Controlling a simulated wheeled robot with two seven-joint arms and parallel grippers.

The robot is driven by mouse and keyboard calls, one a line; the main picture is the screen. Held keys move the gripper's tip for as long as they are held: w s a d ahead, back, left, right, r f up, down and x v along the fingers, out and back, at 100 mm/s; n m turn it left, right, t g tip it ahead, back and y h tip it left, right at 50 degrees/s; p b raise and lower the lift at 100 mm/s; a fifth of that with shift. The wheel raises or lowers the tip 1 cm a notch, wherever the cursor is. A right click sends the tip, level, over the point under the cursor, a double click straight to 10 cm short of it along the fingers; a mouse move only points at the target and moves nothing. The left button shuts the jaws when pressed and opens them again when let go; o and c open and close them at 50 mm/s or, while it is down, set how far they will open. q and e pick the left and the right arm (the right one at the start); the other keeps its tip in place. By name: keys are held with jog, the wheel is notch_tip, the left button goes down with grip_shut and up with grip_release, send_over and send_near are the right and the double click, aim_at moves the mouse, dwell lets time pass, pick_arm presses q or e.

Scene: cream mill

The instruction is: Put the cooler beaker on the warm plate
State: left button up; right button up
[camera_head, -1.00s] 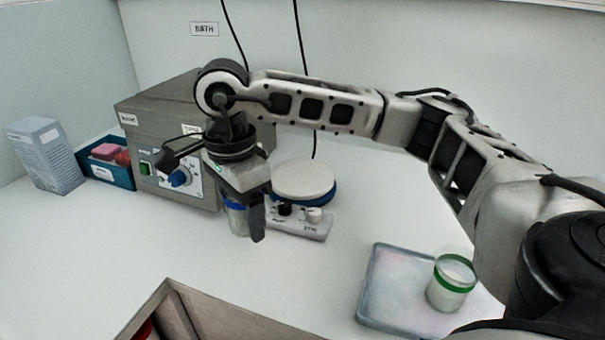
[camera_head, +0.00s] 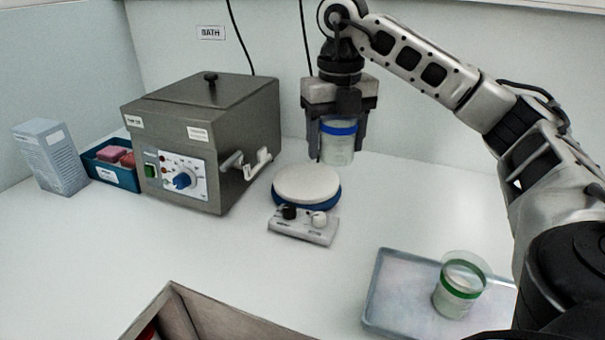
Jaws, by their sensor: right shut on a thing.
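My right gripper (camera_head: 338,150) is shut on a clear beaker with a blue band (camera_head: 338,146). It holds the beaker upright in the air, above and slightly right of the round plate's far side. The warm plate (camera_head: 307,184) has a bare whitish top, a blue rim and a grey control base with two knobs. A second beaker, with a green band (camera_head: 461,285), stands on the grey tray (camera_head: 397,300) at the lower right and holds pale contents. The picture does not show which beaker is cooler. My left gripper is not in view.
A grey bath box (camera_head: 205,125) with a lid, dial and side tap stands left of the plate. A blue bin with sponges (camera_head: 111,172) and a pale carton (camera_head: 50,157) are farther left. An open-topped bin (camera_head: 190,318) is at the front. The counter between plate and tray is clear.

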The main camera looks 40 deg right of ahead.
jog(key=w+f, duration=0.2)
jog(key=w, duration=0.3)
send_over(301, 185)
notch_tip(301, 185, down, 5)
jog(key=shift+s+f+p, duration=0.15)
jog(key=shift+f+p, duration=0.05)
jog(key=shift+p, duration=0.1)
jog(key=shift+f+p, duration=0.4)
jog(key=shift+f, duration=1.4)
jog(key=shift+f, duration=0.2)
jog(key=o, duration=1.1)
jog(key=shift+c, duration=0.2)
jog(key=shift+r, duration=0.1)
notch_tip(301, 185, up, 12)
jog(key=shift+w, duration=0.2)
